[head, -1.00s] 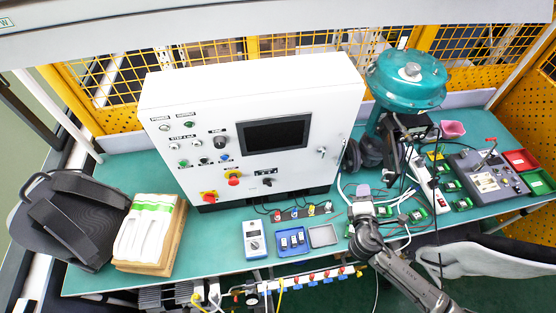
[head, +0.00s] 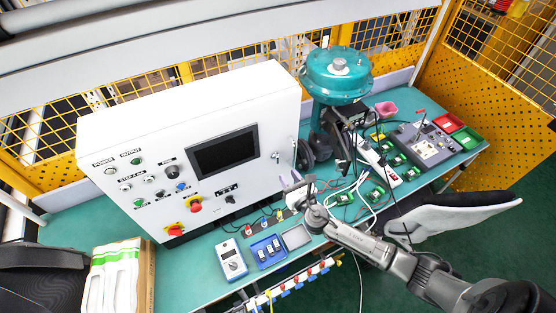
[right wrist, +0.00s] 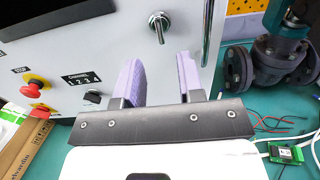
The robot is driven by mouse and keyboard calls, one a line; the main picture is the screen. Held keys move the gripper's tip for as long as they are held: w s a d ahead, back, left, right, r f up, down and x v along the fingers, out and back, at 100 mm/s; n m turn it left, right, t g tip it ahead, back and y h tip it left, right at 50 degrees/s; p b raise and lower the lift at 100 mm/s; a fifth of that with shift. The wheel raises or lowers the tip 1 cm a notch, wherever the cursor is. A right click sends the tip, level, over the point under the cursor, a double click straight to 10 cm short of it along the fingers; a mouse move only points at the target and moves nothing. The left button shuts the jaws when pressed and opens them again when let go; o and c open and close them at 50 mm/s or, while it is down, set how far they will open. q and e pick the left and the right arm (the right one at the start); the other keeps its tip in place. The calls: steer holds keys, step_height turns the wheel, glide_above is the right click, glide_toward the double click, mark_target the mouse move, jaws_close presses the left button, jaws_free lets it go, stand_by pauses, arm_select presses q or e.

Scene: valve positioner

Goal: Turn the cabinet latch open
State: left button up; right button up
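The white control cabinet (head: 200,110) stands on the green bench. Its latch (head: 277,157), a small silver handle, sits near the right edge of the front face. In the right wrist view the latch (right wrist: 158,27) shows as a chrome knob with a lever pointing down. My right gripper (head: 296,182) is in front of the cabinet, below and right of the latch. In the right wrist view its two purple fingers (right wrist: 160,75) are apart with nothing between them. The latch appears beyond the fingertips, apart from them. My left gripper is not in view.
A teal valve actuator (head: 337,75) stands right of the cabinet, with a dark flanged pipe (right wrist: 270,65) low beside it. A blue tray (head: 268,250) and a multimeter (head: 231,258) lie in front. Loose cables and green circuit boards (head: 345,198) cover the bench to the right.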

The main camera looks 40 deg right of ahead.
mark_target(278, 161)
steer(key=x, duration=0.8)
steer(key=shift+c, duration=0.2)
steer(key=c, duration=0.6)
